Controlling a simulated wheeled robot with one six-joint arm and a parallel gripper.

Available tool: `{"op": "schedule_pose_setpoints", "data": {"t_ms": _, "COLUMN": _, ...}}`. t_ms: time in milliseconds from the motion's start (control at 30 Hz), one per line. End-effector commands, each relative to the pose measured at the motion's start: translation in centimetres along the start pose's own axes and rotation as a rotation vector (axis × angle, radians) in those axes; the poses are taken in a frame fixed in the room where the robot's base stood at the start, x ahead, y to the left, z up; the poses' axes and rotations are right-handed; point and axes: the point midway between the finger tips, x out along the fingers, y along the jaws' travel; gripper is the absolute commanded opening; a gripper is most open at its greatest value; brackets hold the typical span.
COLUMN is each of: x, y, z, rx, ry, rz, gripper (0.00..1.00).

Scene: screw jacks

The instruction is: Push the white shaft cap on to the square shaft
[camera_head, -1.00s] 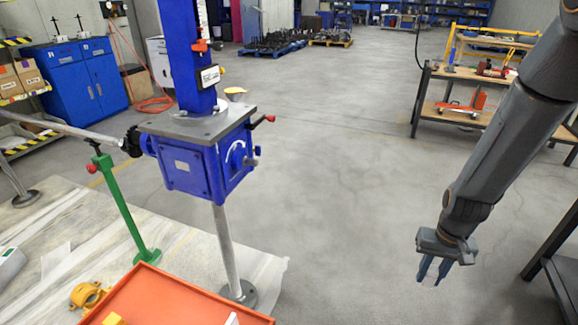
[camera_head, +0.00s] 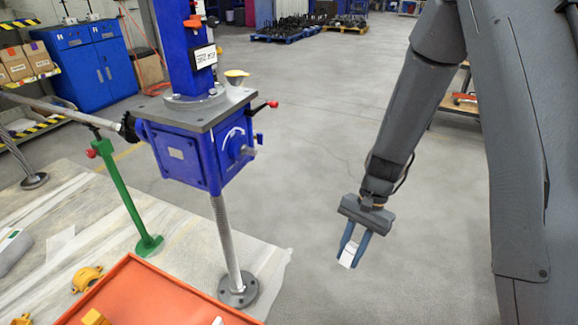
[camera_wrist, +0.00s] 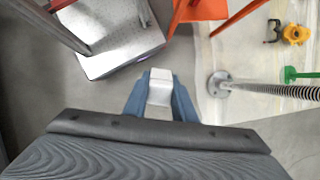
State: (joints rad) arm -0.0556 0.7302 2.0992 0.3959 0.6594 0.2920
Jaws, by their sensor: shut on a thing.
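My gripper (camera_head: 355,247) is shut on the white shaft cap (camera_head: 348,257), which sits between its blue fingertips. The white cap also shows in the wrist view (camera_wrist: 159,90), held between the fingers of my gripper (camera_wrist: 160,95). The blue screw jack gearbox (camera_head: 195,150) stands to the left on a metal post. A shaft end (camera_head: 248,151) sticks out of its right side, too small to tell if it is square. My gripper hangs to the right of the jack and lower, over open floor, clearly apart from it.
A red-tipped lever (camera_head: 268,105) juts from the gearbox's upper right. An orange tray (camera_head: 150,295) lies at the front left, with a green stand (camera_head: 130,200) behind it. The floor between jack and gripper is clear.

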Motion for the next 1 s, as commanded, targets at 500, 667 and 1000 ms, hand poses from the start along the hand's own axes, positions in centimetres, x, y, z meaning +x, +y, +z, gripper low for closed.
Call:
{"op": "schedule_pose_setpoints", "data": {"t_ms": 500, "x": -4.7, "y": -15.0, "z": 6.4, "rx": 0.577, "ry": -0.720, "rz": -0.585, "gripper": 0.02}}
{"op": "schedule_pose_setpoints", "data": {"t_ms": 667, "x": -8.8, "y": -19.3, "z": 5.7, "rx": 0.664, "ry": -0.863, "rz": -0.817, "gripper": 0.02}}
{"op": "schedule_pose_setpoints", "data": {"t_ms": 1000, "x": -15.9, "y": -23.0, "z": 2.8, "rx": 0.747, "ry": -0.972, "rz": -1.133, "gripper": 0.02}}
